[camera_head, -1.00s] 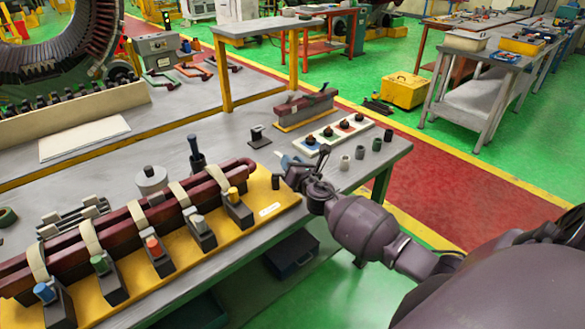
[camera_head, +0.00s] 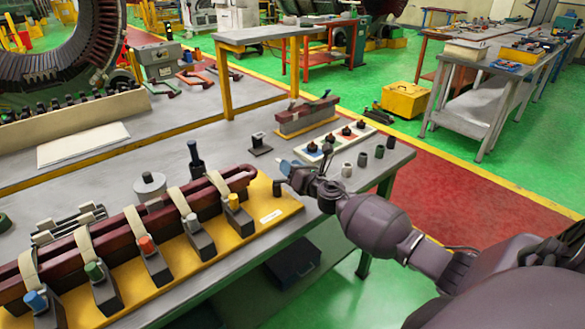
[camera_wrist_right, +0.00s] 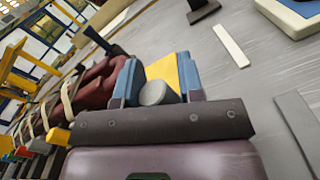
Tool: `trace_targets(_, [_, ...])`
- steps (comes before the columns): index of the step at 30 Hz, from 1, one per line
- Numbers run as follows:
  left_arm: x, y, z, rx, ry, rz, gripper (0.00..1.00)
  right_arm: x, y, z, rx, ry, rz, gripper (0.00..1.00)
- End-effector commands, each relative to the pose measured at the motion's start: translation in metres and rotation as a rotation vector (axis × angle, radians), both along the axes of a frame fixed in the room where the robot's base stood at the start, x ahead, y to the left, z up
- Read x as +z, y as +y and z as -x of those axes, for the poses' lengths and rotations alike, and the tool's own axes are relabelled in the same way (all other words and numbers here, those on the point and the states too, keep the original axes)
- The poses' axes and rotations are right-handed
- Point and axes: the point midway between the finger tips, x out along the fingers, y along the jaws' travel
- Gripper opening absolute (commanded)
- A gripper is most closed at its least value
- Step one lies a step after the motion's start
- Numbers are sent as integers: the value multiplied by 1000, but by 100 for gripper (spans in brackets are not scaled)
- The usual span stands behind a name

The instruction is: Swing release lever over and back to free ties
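The dark red coil (camera_head: 235,178) lies on a yellow fixture base (camera_head: 285,205), with cream ties (camera_head: 133,223) looped over it. Several dark clamp blocks with coloured knobs stand along its front, the nearest to my right gripper having a yellow knob (camera_head: 233,202). A dark upright lever-like handle (camera_head: 195,158) stands behind the coil; I cannot tell if it is the release lever. A dark handle (camera_wrist_right: 103,42) also shows in the right wrist view. My right gripper (camera_wrist_right: 158,78) has its blue fingers apart, the yellow base visible between them. It is near the base's right end. My left gripper is out of view.
A grey round weight-like part (camera_head: 150,187) stands behind the coil. A pale tray with several dark knobs (camera_head: 335,143) and several small cups (camera_head: 363,158) lie at the table's right. A red-topped block (camera_head: 305,117) stands farther back. The grey table between is mostly clear.

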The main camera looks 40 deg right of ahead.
Motion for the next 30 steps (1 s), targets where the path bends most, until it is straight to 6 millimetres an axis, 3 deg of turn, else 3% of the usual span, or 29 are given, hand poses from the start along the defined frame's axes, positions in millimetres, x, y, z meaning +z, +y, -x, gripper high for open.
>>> trace_targets(3, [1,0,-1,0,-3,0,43,1,1,0,1,-2,0,51])
trace_targets(14, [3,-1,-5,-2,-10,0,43,-1,-1,5,-3,1,3,51])
trace_targets(30, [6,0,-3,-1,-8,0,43,-1,-3,84,-1,1,1,51])
